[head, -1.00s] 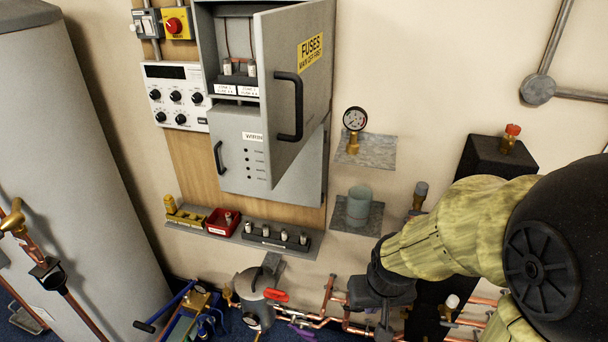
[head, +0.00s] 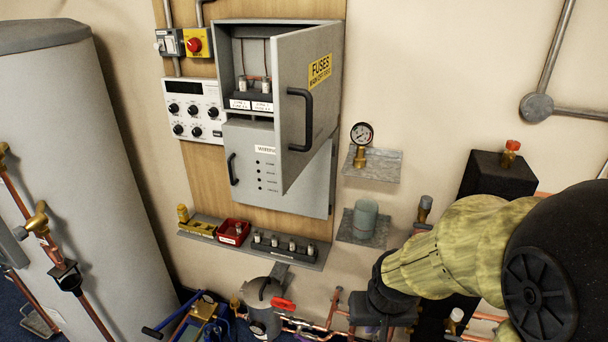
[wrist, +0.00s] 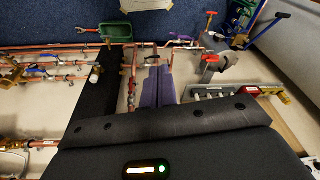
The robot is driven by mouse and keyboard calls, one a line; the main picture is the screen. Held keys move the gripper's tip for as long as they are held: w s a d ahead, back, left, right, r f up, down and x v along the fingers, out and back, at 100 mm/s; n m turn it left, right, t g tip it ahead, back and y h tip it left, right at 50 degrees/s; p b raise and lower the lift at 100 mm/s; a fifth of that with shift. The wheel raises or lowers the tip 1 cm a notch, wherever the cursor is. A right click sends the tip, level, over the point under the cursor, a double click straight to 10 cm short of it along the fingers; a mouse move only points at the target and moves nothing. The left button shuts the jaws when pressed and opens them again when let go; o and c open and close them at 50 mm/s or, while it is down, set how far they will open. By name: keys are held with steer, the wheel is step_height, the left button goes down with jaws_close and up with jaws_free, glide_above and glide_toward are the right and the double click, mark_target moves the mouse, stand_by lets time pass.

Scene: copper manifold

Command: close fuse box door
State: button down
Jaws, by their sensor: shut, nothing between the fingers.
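The fuse box (head: 230,65) is on the wooden board in the head view. Its grey door (head: 297,135) stands wide open, swung out to the right, with a yellow FUSES label and a black bar handle (head: 300,120). Fuses (head: 252,84) show inside the box. My gripper's purple fingers (wrist: 158,86) are together and empty in the wrist view. In the head view my wrist is low, below and right of the door and well apart from it; the fingertips are mostly hidden there. The door is not seen in the wrist view.
A lower grey wiring cabinet (head: 253,170) sits under the box. Right of the door are a shelf with a gauge (head: 361,135) and a shelf with a cup (head: 365,218). A parts shelf (head: 300,257) runs below. Copper pipes and a red-handled valve (head: 283,304) are near the floor.

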steer(key=w+r+m+y+p, duration=0.2)
steer(key=w+r+m+p, duration=0.1)
steer(key=r+m, duration=0.4)
steer(key=w+a+r+m+y+p, duration=0.1)
steer(key=w+r+m+y+p, duration=0.2)
steer(key=r, duration=1.1)
steer(key=w+a+r+m+t+y+p, duration=0.1)
steer(key=w+r+m+y+p, duration=0.2)
steer(key=r+m+p, duration=0.4)
step_height(320, 180, up, 4)
steer(key=w+m, duration=0.1)
steer(key=m, duration=0.3)
steer(key=shift+a+r+m, duration=0.2)
steer(key=shift+m, duration=0.2)
steer(key=a+r+p+x, duration=0.2)
steer(key=p+x, duration=0.1)
steer(key=x, duration=0.9)
steer(key=shift+w+a+f+p, duration=0.25)
steer(key=shift+w+p, duration=0.15)
steer(key=shift+w, duration=0.1)
